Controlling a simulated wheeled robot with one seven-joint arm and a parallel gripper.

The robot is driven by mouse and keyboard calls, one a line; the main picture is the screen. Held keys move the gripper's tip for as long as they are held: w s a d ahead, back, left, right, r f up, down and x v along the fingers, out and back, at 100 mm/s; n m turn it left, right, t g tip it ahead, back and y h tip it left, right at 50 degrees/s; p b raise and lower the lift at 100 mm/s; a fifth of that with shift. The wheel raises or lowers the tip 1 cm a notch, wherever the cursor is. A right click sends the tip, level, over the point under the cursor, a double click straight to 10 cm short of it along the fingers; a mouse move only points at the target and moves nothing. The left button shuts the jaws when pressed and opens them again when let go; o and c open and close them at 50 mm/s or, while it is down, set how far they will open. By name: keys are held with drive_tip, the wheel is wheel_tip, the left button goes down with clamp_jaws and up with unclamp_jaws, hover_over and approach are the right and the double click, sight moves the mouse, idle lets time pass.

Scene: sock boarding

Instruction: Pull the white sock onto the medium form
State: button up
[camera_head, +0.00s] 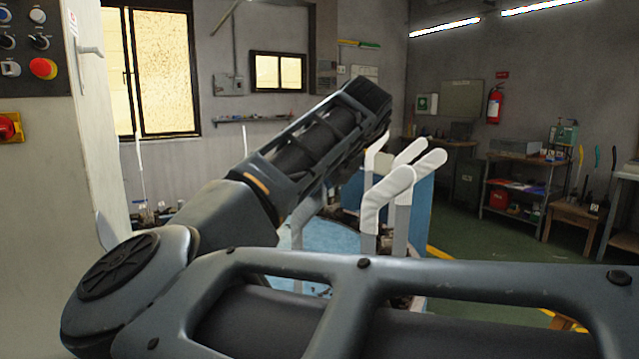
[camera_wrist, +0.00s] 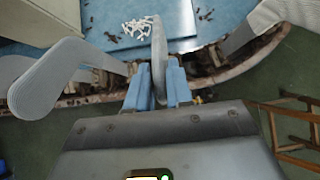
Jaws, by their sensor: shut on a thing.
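In the wrist view my gripper (camera_wrist: 158,82) has its two blue fingers closed on a narrow, pale grey upright piece (camera_wrist: 158,45). I cannot tell whether this piece is the white sock or the edge of a form. A smooth grey foot-shaped form (camera_wrist: 42,80) stands to its left, with another partly behind it. A white, fabric-looking shape (camera_wrist: 285,14) is at the upper right. In the head view, several white foot-shaped forms (camera_head: 388,192) stand right of centre. My gripper is hidden there. I cannot tell which form is the medium one.
A blue tabletop (camera_wrist: 190,18) with a worn curved edge carries a pile of small white pieces (camera_wrist: 140,27) and scattered dark bits. A wooden stool (camera_wrist: 298,130) stands on the green floor at right. A grey cabinet (camera_head: 45,180) with buttons stands at left in the head view.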

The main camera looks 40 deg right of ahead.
drive_tip(key=o, duration=0.9)
drive_tip(key=shift+v, duration=3.95)
drive_tip(key=shift+f, duration=0.15)
